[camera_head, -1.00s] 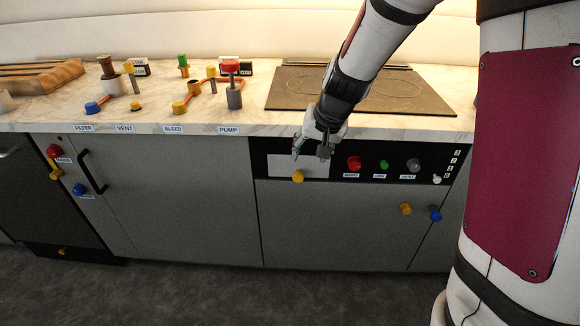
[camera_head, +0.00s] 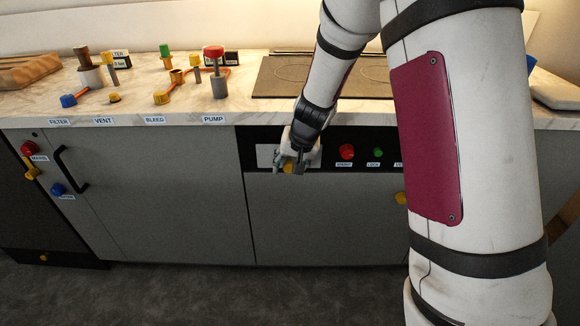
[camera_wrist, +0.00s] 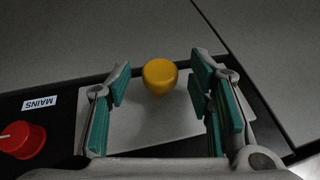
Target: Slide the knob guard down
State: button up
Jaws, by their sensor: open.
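The knob guard appears to be the pale flat plate (camera_head: 265,157) on the black control strip, with a yellow knob (camera_head: 288,168) at its lower edge. In the wrist view the plate (camera_wrist: 145,130) lies between and beyond my fingers, and the yellow knob (camera_wrist: 160,74) sits at its edge. My gripper (camera_head: 291,166) is at the plate and hides part of it in the head view. In the wrist view my gripper (camera_wrist: 162,82) is open, its teal-padded fingers on either side of the yellow knob with gaps to both. Whatever the plate covers is hidden.
A red knob (camera_head: 346,152) labelled MAINS and a green knob (camera_head: 378,153) sit right of the plate. My arm hides the strip's right end. The counter (camera_head: 130,107) above holds valves and a cooktop (camera_head: 270,80). Grey cabinet fronts (camera_head: 320,215) lie below.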

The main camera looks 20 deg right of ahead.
grip_shut()
jog(key=shift+f, duration=0.1)
notch_tip(320, 180, down, 10)
jog(key=b, duration=1)
grip_release()
